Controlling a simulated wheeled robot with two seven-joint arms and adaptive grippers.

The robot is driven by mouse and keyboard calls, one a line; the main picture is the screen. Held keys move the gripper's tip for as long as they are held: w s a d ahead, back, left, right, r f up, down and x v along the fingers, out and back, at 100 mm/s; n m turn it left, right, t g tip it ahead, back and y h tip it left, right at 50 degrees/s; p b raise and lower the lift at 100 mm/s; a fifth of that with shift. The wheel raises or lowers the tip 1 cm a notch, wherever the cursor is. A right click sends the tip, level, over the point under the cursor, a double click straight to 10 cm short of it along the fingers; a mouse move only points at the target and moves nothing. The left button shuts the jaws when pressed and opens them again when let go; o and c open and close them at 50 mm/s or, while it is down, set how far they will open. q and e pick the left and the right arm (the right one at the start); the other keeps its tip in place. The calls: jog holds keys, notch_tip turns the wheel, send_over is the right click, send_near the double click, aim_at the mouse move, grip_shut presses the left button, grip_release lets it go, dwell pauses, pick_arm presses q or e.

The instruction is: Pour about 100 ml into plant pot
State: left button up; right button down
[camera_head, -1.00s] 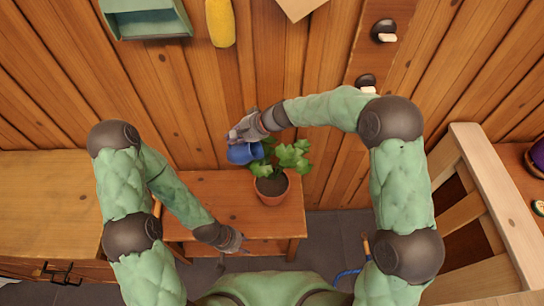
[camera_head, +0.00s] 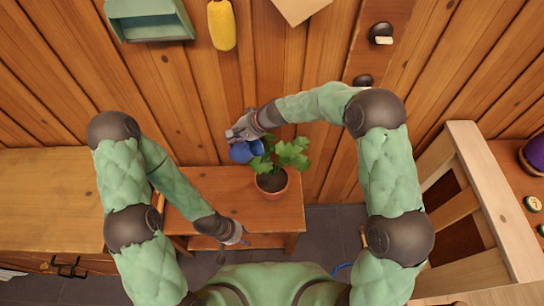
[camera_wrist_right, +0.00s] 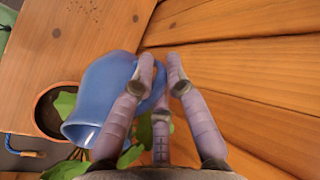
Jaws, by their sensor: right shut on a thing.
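The plant pot (camera_head: 272,193) is terracotta with dark soil and a green leafy plant (camera_head: 288,155). It stands on a small wooden table in the head view, and its rim (camera_wrist_right: 38,122) shows at the left of the right wrist view. My right gripper (camera_head: 238,133) is shut on a blue jug (camera_head: 246,152), beside the plant's upper left. In the right wrist view the jug (camera_wrist_right: 105,95) appears tilted, its mouth towards the lower left, near the pot and leaves. No liquid is visible. My left gripper (camera_head: 238,236) is low over the table's front edge, apart from the pot; its fingers are too small to read.
The wooden table (camera_head: 215,190) has bare space left of the pot. A wooden cabinet (camera_head: 45,200) stands at left and a slatted wooden frame (camera_head: 490,200) at right. A plank wall, with a green shelf (camera_head: 150,32) and a yellow object (camera_head: 221,28), is behind.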

jog(key=shift+w+a+f+g+h+p, duration=0.25)
jog(key=shift+a+f+h+p, duration=0.65)
jog(key=shift+p, duration=4.2)
jog(key=a+h+p, duration=0.1)
jog(key=p, duration=0.4)
jog(key=shift+w+f, duration=0.1)
jog(key=shift+f, duration=0.25)
jog(key=w+a+f+g+h+b, duration=0.1)
jog(key=a+f+h+b, duration=0.4)
jog(key=b, duration=0.8)
jog(key=shift+w+a+f+g+h, duration=0.3)
jog(key=shift+f+g+h, duration=0.35)
jog(key=shift+f, duration=0.7)
